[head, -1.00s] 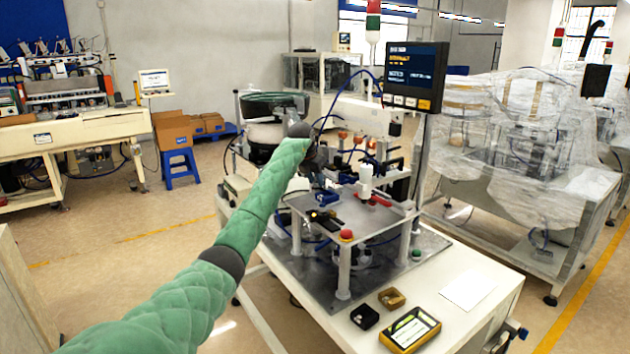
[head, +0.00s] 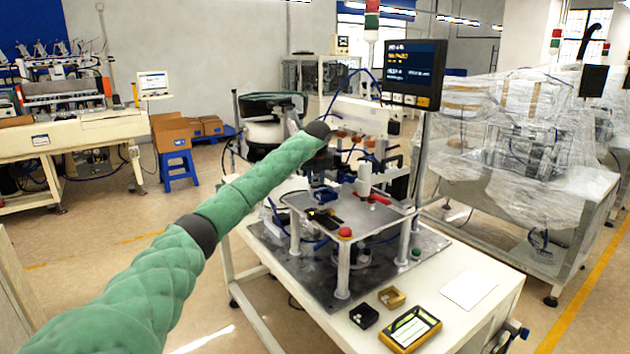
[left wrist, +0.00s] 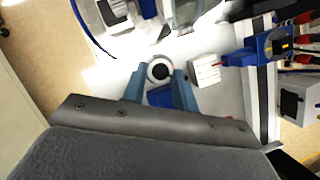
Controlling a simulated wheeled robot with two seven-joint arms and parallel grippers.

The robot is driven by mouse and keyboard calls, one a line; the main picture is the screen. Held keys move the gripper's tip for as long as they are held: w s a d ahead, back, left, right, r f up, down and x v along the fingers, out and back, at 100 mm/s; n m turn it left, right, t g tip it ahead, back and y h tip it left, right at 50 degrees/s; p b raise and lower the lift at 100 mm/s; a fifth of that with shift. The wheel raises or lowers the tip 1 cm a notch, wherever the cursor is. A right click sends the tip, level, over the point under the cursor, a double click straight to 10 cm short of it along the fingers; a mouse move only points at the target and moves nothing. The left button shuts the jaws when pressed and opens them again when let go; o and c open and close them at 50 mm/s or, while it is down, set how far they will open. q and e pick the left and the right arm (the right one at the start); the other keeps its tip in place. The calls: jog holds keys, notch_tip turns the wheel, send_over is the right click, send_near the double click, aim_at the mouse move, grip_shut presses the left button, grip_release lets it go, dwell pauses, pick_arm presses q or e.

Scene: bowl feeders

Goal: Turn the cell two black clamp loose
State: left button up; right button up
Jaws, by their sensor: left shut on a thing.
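My left arm reaches in from the left in the head view, and my left gripper (head: 322,192) points down over the raised metal plate (head: 376,224) of the bowl feeder cell. In the left wrist view my left gripper (left wrist: 158,78) has its two blue-grey fingers on either side of a round black clamp knob (left wrist: 158,71) with a pale ring. The fingers are shut on it. In the head view the knob is hidden by the gripper and wrist, and its turn angle cannot be told. My right gripper is in neither view.
A white cylinder (head: 364,180) and red part (head: 379,199) stand right of the gripper. A red button (head: 345,232) sits at the plate's front corner. A screen (head: 413,74) stands behind. The table front holds a yellow-edged device (head: 410,329) and two small boxes.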

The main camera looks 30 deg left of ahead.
pick_arm(q)
jog(key=n, duration=0.2)
jog(key=n+g+y+b, duration=0.1)
jog(key=n, duration=0.1)
jog(key=shift+w+d, duration=0.1)
jog(key=shift+w, duration=0.1)
jog(key=shift+r+n+g, duration=0.1)
jog(key=shift+n+g, duration=0.3)
jog(key=shift+n, duration=0.6)
jog(key=shift+w+n+y, duration=0.1)
jog(key=shift+n+y, duration=0.2)
jog(key=shift+n, duration=0.2)
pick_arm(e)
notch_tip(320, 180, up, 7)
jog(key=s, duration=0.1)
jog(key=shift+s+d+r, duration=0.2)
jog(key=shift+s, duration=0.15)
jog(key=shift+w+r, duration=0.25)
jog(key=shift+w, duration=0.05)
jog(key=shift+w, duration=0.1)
pick_arm(q)
jog(key=o, duration=0.7)
jog(key=shift+o, duration=1.3)
jog(key=shift+g, duration=0.3)
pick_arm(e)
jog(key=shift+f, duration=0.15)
